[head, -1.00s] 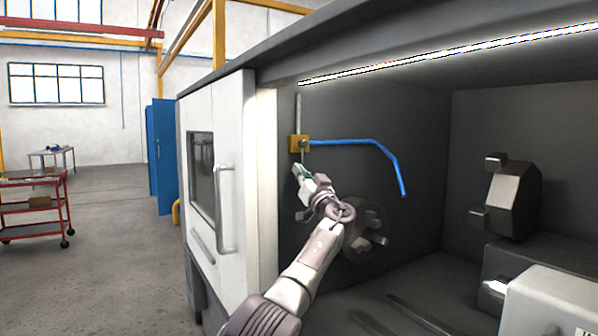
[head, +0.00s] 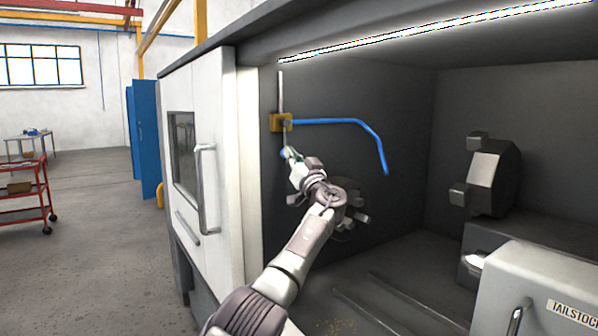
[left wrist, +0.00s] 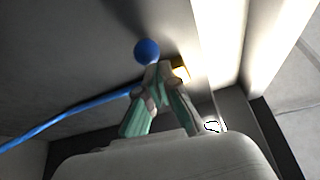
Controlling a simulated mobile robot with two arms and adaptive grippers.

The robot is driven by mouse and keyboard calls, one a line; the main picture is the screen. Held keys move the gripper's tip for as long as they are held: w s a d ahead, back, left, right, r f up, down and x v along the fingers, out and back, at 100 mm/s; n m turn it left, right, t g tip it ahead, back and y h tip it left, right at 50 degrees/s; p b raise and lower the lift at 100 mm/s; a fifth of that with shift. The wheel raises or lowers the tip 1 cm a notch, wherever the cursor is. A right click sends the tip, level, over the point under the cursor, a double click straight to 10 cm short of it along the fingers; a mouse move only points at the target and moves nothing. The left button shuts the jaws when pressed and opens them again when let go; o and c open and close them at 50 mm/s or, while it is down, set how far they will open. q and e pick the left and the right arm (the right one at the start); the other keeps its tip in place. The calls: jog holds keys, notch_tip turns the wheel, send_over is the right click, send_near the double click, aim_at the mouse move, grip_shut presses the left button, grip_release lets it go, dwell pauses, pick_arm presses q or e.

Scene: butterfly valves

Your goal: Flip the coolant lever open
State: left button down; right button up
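The coolant valve is a yellow block (head: 280,122) on the dark inner wall of the machine, with a grey pipe above it and a blue hose to its right. A thin lever hangs down from it and ends in a blue ball knob (head: 284,153). The knob (left wrist: 147,50) is clear in the left wrist view, just beyond my fingertips. My left gripper (head: 291,156) is beside the knob, just right of and below it. Its green-padded fingers (left wrist: 157,76) come together at the tips, with nothing seen between them. Contact with the knob cannot be told. My right gripper is not in view.
The blue hose (head: 345,121) bends down right of the valve. The white door (head: 205,170) with its handle stands close left of my arm. A dark chuck (head: 357,200) is behind my wrist. The tailstock (head: 545,310) is at lower right.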

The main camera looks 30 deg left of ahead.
pick_arm(q)
jog(key=s+v, duration=0.1)
jog(key=v, duration=0.8)
jog(key=shift+s+f+g, duration=0.15)
jog(key=shift+s+g, duration=0.05)
jog(key=shift+g, duration=0.2)
